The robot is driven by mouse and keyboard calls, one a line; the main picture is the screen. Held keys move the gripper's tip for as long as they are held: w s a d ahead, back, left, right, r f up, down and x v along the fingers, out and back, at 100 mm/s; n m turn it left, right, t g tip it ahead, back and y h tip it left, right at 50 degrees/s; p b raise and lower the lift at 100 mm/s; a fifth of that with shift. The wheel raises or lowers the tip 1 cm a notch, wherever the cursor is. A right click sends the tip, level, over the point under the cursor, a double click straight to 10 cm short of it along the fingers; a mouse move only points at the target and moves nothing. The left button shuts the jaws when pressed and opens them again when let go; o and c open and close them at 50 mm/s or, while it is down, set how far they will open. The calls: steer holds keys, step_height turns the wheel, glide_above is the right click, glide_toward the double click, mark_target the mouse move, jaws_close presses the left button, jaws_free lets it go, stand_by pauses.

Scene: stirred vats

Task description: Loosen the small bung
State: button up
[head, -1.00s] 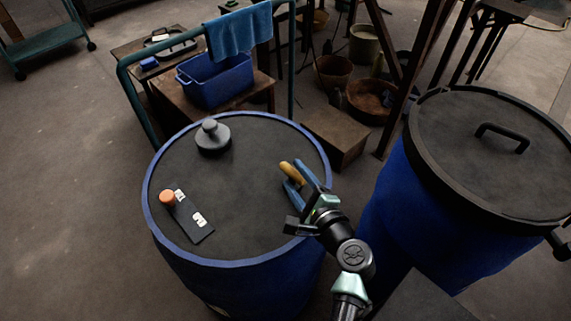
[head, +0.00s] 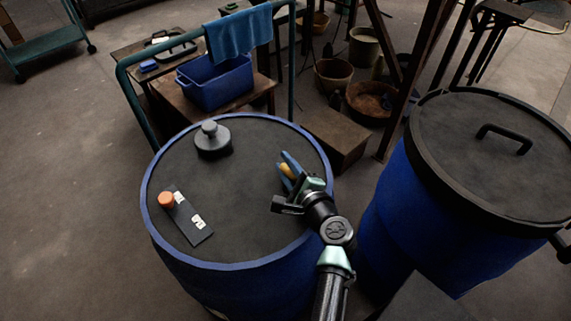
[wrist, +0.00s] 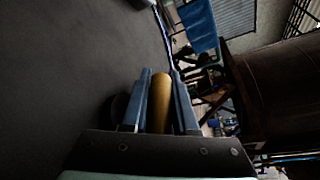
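The vat lid (head: 235,205) is dark with a blue rim. A large dark bung with a knob (head: 212,138) stands near its far left. My gripper (head: 286,170) is low over the lid's right side. Its two blue fingers stand apart, on either side of a tan cylindrical handle (wrist: 160,102). The handle fills most of the gap; whether the fingers press on it is not clear. A dark round shape (wrist: 119,106) shows beside the left finger in the wrist view, partly hidden; it may be the small bung. In the head view my gripper covers that spot.
A dark plate (head: 190,222) with white labels and an orange cap (head: 166,200) lies on the lid's left. A second blue vat with a handled lid (head: 480,170) stands right. Behind are a blue bin (head: 215,82), a blue towel (head: 238,32) and a teal rail. The lid's middle is clear.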

jaws_close()
